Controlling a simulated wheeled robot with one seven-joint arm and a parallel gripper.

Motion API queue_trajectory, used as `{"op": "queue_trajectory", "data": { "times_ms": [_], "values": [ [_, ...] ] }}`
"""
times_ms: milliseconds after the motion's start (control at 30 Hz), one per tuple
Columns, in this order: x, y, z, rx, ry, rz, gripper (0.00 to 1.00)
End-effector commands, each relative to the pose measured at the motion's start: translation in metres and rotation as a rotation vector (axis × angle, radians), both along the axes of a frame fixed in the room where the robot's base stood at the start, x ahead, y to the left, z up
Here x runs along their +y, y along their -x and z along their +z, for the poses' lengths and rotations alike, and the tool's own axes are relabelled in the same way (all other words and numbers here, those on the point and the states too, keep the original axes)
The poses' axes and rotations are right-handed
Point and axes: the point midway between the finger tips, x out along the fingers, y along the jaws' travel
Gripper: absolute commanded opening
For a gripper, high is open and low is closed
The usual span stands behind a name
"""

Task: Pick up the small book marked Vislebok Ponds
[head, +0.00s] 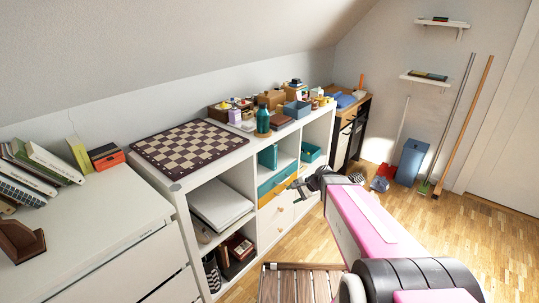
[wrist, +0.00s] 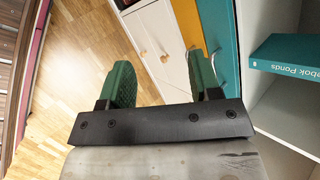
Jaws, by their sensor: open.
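The small teal book (wrist: 287,52) shows at the right edge of the wrist view. The white letters "ebok Ponds" are readable on its spine, and the rest is cut off by the frame. In the head view a teal book (head: 268,157) stands in an open compartment of the white shelf unit (head: 181,188), above the teal drawer. My gripper (head: 297,186) is in front of the unit, lower than the book and apart from it. In the wrist view my gripper (wrist: 160,66) is open, with its green finger pads spread and nothing between them.
A teal drawer front (head: 277,179) and an orange drawer front (head: 279,196) lie below the book's compartment. A chessboard (head: 190,146) and a green bottle (head: 263,121) stand on top. A slatted wooden piece (head: 297,282) is on the floor.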

Motion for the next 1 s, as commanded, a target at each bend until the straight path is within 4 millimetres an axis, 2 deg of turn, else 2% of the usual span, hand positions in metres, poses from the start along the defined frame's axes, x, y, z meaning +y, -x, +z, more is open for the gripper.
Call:
{"op": "queue_trajectory", "data": {
  "times_ms": [200, 300, 500, 700, 867, 1000],
  "values": [
    [0.028, -0.058, 0.012, 0.137, -0.348, -0.276, 0.57],
    [0.037, -0.087, 0.021, 0.226, -0.536, -0.41, 0.57],
    [0.039, -0.138, 0.037, 0.418, -0.885, -0.629, 0.57],
    [0.034, -0.164, 0.045, 0.543, -1.085, -0.735, 0.57],
    [0.037, -0.171, 0.047, 0.568, -1.124, -0.752, 0.57],
    [0.049, -0.18, 0.046, 0.568, -1.123, -0.751, 0.57]
  ]
}}
